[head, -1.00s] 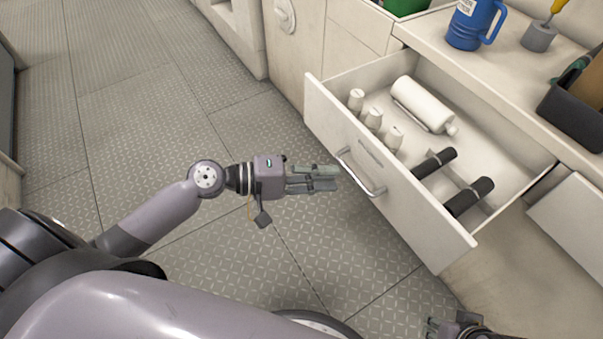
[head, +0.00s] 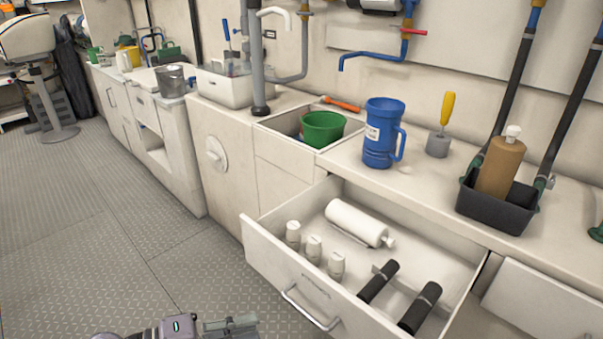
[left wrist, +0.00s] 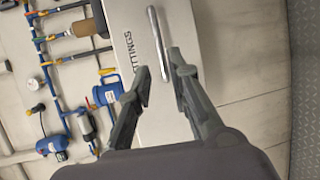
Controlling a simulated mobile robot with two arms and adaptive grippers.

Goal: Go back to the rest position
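My left gripper (head: 230,325) is at the bottom edge of the head view, over the floor to the left of the open drawer (head: 270,262). In the left wrist view its two fingers (left wrist: 158,68) stand apart with nothing held between them. The drawer's handle (head: 309,308) shows to the right of the gripper, with a gap between them. In the left wrist view the handle (left wrist: 153,30) appears beyond the fingertips, on the labelled drawer front. My right gripper is out of view.
The drawer holds a white bottle (head: 357,223), several small white containers and two black cylinders. The floor (head: 90,230) at left is clear.

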